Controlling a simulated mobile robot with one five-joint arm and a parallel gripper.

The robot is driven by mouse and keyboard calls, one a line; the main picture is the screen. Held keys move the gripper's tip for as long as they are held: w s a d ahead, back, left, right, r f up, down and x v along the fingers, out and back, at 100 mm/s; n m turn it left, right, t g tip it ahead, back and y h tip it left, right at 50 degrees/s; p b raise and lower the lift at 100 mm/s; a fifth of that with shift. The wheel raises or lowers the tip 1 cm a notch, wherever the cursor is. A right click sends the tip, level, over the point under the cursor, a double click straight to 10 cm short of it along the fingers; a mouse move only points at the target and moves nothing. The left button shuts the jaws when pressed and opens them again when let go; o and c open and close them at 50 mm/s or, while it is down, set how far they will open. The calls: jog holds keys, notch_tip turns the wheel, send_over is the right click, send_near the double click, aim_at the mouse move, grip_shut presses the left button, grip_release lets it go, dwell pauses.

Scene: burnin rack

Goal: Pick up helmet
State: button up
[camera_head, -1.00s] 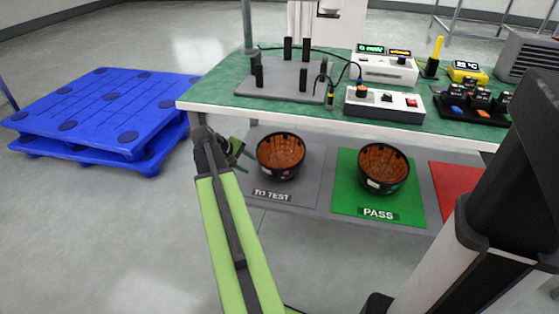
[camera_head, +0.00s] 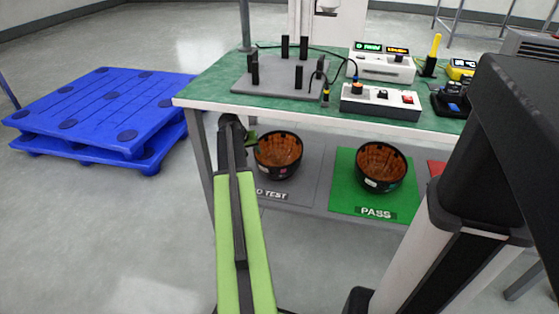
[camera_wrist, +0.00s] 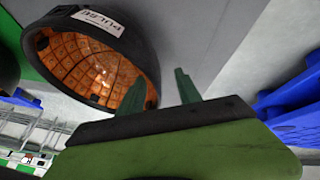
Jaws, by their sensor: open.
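Two helmets lie upturned like bowls, black outside with brown-orange padding inside, on the lower shelf. One helmet (camera_head: 278,155) is on the grey TO TEST mat (camera_head: 311,168); the other helmet (camera_head: 381,168) is on the green PASS mat (camera_head: 345,203). My gripper (camera_head: 251,138) is at the left rim of the TO TEST helmet, mostly hidden behind my arm. In the wrist view my gripper (camera_wrist: 161,88) is open. One finger overlaps the inside of the near helmet (camera_wrist: 90,60), the other is outside its rim. Contact cannot be told. This helmet bears a PULSE label.
The green-topped bench (camera_head: 215,88) overhangs the shelf. It carries a grey plate with black posts (camera_head: 282,82), a white switch box (camera_head: 382,102) and other devices. A bench leg stands close by my arm.

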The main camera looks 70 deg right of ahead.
jog(key=b+x, duration=0.4)
jog(key=x, duration=0.1)
jog(key=shift+s+d, duration=0.3)
jog(key=shift+r, duration=0.15)
grip_shut()
dwell(0.9)
